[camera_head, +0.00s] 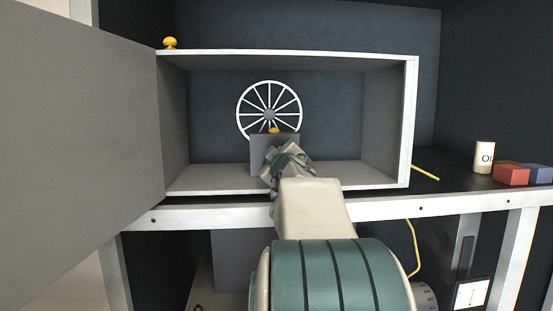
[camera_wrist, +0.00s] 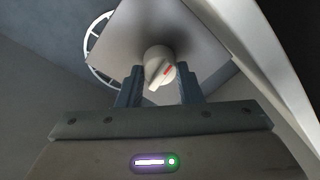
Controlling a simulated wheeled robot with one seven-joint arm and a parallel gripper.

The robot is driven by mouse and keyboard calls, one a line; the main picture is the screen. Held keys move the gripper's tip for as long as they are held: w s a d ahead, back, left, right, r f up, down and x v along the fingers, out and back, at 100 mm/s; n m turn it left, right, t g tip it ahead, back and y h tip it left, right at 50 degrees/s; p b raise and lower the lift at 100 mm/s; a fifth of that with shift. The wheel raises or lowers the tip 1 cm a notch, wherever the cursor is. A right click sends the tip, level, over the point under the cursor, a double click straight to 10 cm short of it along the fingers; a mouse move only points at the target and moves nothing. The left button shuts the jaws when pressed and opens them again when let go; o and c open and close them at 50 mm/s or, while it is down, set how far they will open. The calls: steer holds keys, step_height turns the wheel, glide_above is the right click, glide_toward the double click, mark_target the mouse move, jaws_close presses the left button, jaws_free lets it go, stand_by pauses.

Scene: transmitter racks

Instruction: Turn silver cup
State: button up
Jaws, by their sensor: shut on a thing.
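A pale silver-grey knob (camera_wrist: 158,62) with a red mark sits on the face of a grey box (camera_wrist: 145,22) in the wrist view. It is the only silver, cup-like thing I see near my gripper. My gripper (camera_wrist: 160,80) has one dark finger on each side of the knob and is shut on it. In the head view the grey box (camera_head: 259,148) stands inside an open cabinet (camera_head: 290,56). My gripper (camera_head: 276,162) is in front of the box and hides its front and the knob there.
A white spoked wheel (camera_head: 268,114) is behind the box. Cabinet side walls flank my arm. A large grey door (camera_head: 80,140) stands open at left. A yellow knob (camera_head: 170,43) is on the cabinet's top. A cream can (camera_head: 484,157) and a red block (camera_head: 510,174) are at right.

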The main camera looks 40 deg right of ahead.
steer(key=o, duration=1)
steer(key=shift+c, duration=0.2)
steer(key=b+v, duration=0.1)
steer(key=v, duration=1.3)
steer(key=shift+w, duration=0.1)
